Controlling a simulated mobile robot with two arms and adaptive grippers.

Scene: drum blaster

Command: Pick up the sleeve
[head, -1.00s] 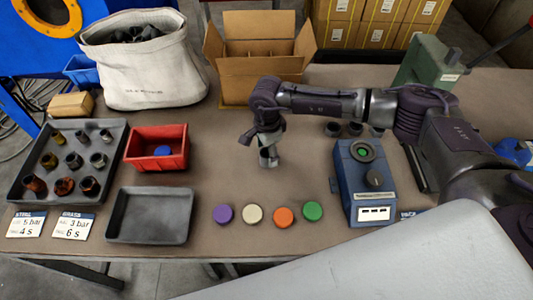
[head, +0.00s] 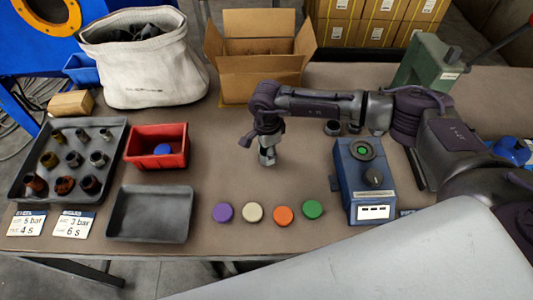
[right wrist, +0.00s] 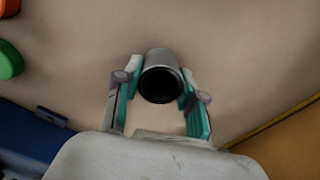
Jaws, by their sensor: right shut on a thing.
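A grey metal sleeve (right wrist: 160,62), a short hollow cylinder with a dark bore, is between the fingers of my right gripper (right wrist: 157,90) in the right wrist view. Both fingers touch its sides. In the head view my right gripper (head: 268,150) points down over the middle of the table, and the sleeve (head: 267,160) shows at its fingertips. I cannot tell whether the sleeve touches the table. Several other sleeves and fittings (head: 73,158) stand in a dark tray (head: 112,183) at the left. My left gripper is not in view.
A red bin (head: 133,166) and an empty grey tray (head: 150,215) lie left of the gripper. Coloured caps (head: 253,212) line the front. A blue device (head: 355,210) stands to the right. A cardboard box (head: 246,87) and a white bag (head: 150,75) stand behind.

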